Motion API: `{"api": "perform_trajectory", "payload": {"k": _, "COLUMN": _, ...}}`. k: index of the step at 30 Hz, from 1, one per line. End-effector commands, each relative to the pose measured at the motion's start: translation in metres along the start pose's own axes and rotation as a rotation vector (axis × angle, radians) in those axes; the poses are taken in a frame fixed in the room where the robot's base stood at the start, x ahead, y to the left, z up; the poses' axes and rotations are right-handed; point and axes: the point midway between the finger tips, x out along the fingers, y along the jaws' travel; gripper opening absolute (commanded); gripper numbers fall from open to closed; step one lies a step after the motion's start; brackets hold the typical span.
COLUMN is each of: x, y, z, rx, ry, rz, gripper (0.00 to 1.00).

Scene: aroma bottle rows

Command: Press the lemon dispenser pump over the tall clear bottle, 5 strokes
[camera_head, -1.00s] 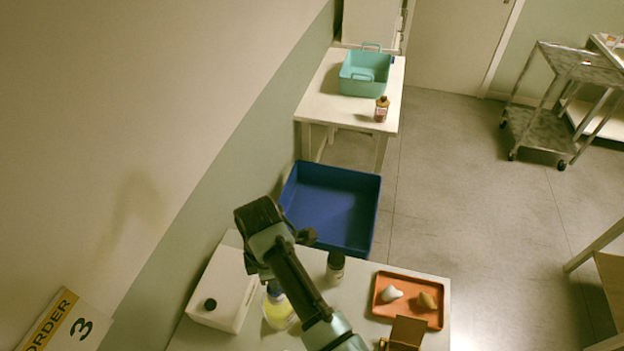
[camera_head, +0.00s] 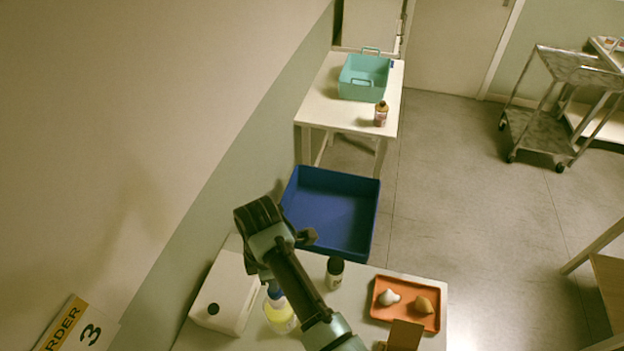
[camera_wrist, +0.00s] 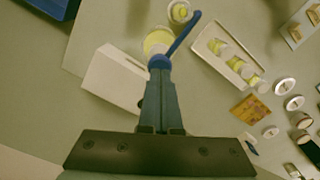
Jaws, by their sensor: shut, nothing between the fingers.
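The lemon dispenser (camera_head: 281,318) holds yellow liquid and stands on the near table, partly behind my arm. In the wrist view its yellow body (camera_wrist: 157,41) lies beyond my fingertips. Its blue pump head (camera_wrist: 159,62) is at the tips of my gripper (camera_wrist: 159,72), with its blue spout (camera_wrist: 183,33) pointing to the upper right. My gripper is shut and empty; its fingers seem to be over the pump head, but contact is unclear. A round pale bottle with a yellowish ring (camera_wrist: 180,12) is near the spout's end; I cannot tell if it is the tall clear bottle.
A white box with a black round spot (camera_head: 228,290) stands left of the dispenser. A dark-capped bottle (camera_head: 335,272) and an orange tray (camera_head: 405,322) are to the right. A blue bin (camera_head: 333,205) lies beyond. A pale tray (camera_wrist: 222,52) holds several yellow-marked items.

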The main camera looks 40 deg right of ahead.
Motion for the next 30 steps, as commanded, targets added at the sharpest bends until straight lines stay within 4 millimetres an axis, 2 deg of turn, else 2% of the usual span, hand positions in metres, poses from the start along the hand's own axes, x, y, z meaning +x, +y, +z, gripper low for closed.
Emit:
{"api": "perform_trajectory", "payload": {"k": 11, "x": 0.002, "y": 0.0, "z": 0.0, "rx": 0.0, "ry": 0.0, "rz": 0.001, "gripper": 0.0}}
{"api": "perform_trajectory", "payload": {"k": 30, "x": 0.025, "y": 0.0, "z": 0.0, "rx": 0.0, "ry": 0.0, "rz": 0.0, "gripper": 0.0}}
